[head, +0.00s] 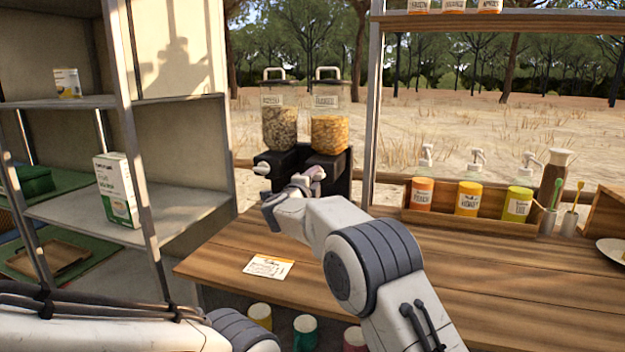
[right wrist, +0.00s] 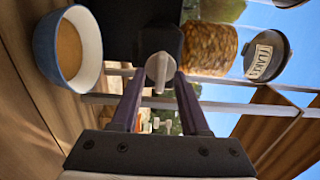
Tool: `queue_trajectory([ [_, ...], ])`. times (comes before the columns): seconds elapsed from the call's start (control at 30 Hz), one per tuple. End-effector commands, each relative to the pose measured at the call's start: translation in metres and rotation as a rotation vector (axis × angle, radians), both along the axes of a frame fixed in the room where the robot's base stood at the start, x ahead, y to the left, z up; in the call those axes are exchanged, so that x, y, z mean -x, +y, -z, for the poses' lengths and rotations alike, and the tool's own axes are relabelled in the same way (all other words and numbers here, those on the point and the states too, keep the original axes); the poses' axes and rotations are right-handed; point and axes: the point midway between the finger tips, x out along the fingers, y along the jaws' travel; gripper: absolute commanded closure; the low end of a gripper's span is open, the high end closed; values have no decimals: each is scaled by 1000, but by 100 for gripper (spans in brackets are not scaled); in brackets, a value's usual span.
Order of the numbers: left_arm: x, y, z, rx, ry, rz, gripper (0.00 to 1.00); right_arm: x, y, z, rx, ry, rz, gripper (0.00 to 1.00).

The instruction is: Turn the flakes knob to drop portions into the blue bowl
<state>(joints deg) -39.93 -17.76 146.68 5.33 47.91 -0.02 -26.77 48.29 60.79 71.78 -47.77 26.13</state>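The flakes dispenser (head: 328,125) is the right one of two clear hoppers on a black stand at the back of the counter; its label and flakes also show in the right wrist view (right wrist: 208,48). Its grey knob (right wrist: 161,68) sits between the fingertips of my right gripper (right wrist: 160,78). The fingers stand apart, with gaps beside the knob's narrow handle. In the head view, my right gripper (head: 302,184) is in front of the stand. The blue bowl (right wrist: 92,75) shows at the upper left of the right wrist view, brownish inside; the head view does not show it. My left gripper is out of view.
The muesli-like dispenser (head: 279,128) stands just left of the flakes one. A wooden rack (head: 430,217) of pump bottles stands to the right. A printed card (head: 268,267) lies on the counter (head: 500,285). Shelves with a carton (head: 116,190) stand at left; cups (head: 304,332) sit below.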

Motion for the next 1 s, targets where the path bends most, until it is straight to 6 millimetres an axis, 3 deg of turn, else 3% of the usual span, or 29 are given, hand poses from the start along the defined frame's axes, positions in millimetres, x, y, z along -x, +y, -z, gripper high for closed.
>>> queue_trajectory([
  [0.27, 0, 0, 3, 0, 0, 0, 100, 9, 3, 0, 0, 0, 0, 55],
  [0.7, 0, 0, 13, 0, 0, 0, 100, 82, 27, 0, 0, -1, -2, 55],
  [1.0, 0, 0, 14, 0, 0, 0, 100, 99, 32, 0, 0, 0, 0, 55],
])
